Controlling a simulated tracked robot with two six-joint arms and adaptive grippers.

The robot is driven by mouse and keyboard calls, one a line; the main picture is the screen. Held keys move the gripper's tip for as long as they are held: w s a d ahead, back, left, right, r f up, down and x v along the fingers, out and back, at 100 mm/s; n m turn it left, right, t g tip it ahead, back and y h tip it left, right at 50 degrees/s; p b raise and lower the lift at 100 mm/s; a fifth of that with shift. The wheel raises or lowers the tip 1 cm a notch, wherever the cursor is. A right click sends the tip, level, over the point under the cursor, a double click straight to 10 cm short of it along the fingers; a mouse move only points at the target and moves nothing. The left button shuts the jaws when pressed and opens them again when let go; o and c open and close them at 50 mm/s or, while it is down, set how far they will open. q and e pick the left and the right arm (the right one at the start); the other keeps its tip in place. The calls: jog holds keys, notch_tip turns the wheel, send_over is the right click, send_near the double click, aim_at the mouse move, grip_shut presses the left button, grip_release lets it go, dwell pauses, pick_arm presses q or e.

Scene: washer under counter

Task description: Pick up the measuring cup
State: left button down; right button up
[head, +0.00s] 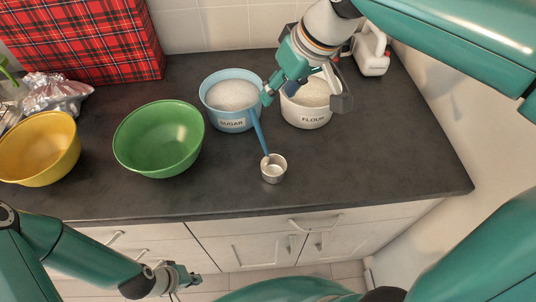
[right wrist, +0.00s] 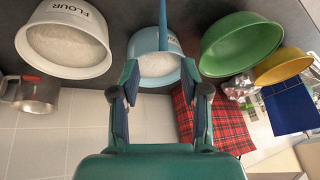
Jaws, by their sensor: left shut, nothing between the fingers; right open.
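The measuring cup (head: 273,170) is a small metal cup with a long blue handle (head: 259,131). It stands on the dark counter in front of the sugar bowl (head: 228,121), its handle slanting up past the bowl's front right side. Part of the blue handle also shows in the right wrist view (right wrist: 163,22), beyond the fingertips. My right gripper (head: 304,95) is open and empty above the sugar and flour bowls, behind the cup; its fingers also show in the right wrist view (right wrist: 159,70). My left gripper (head: 184,279) is shut and empty, low in front of the counter.
The flour bowl (head: 306,117) stands right of the sugar bowl. A green bowl (head: 150,163) and a yellow bowl (head: 68,165) stand left. A red plaid box (head: 85,45) is at the back left. The counter right of the cup is clear.

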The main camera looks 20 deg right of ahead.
aim_at(257, 121)
jog(key=shift+a+p+x, duration=0.2)
jog(key=shift+p+x, duration=0.3)
jog(key=shift+x, duration=6.5)
jog(key=shift+r, duration=0.1)
grip_shut()
